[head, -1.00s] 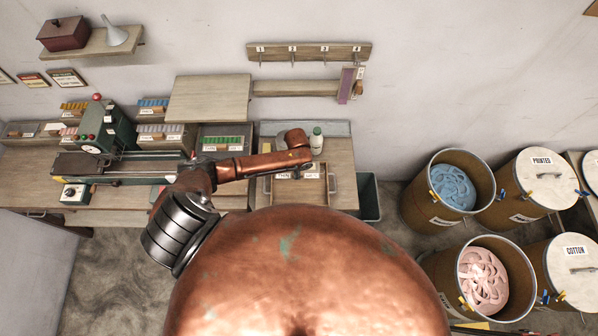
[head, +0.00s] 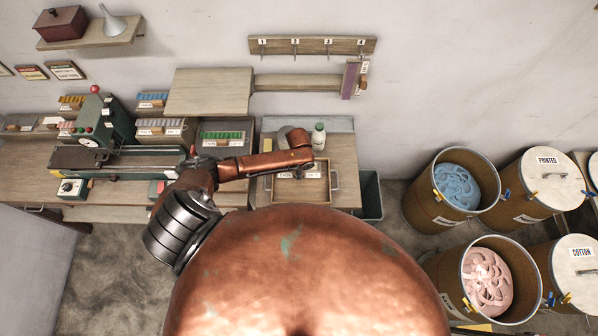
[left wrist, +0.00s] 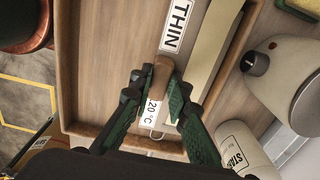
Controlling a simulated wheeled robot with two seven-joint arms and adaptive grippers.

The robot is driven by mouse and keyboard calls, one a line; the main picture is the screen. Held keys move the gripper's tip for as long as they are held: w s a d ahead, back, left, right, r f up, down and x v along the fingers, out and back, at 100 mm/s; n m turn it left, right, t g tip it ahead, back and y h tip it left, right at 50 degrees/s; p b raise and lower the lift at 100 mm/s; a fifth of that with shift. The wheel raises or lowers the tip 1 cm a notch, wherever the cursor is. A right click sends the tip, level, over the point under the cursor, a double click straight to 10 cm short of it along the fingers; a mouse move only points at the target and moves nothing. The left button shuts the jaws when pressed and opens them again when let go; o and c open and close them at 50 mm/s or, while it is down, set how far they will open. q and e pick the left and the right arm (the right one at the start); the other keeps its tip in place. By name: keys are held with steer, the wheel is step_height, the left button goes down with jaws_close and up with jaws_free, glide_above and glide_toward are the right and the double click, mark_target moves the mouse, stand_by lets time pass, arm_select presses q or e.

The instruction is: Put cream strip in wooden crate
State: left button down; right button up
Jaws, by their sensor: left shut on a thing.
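The wooden crate (head: 326,190) is a shallow tray on the bench under my left arm's end. In the left wrist view its rim (left wrist: 57,72) frames a plain wooden floor. My left gripper (left wrist: 160,88) is over the crate, its green fingers shut on a small brown piece (left wrist: 161,70). A long cream strip (left wrist: 212,45) shows beside the right finger, within the crate's outline. I cannot tell whether it joins the brown piece or whether it rests on the floor. In the head view my left gripper (head: 298,172) is mostly hidden by its arm.
A "THIN" label (left wrist: 177,25) shows inside the crate. A white-and-green bottle (head: 318,137) and a pale rounded device (left wrist: 285,75) stand close by. A green winding machine (head: 105,125) is at the left, open drums (head: 420,205) at the right.

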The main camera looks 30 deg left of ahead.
arm_select(q)
steer(key=shift+f, duration=0.15)
steer(key=c, duration=1.8)
jaws_free()
steer(key=shift+o, duration=0.2)
step_height(320, 180, up, 12)
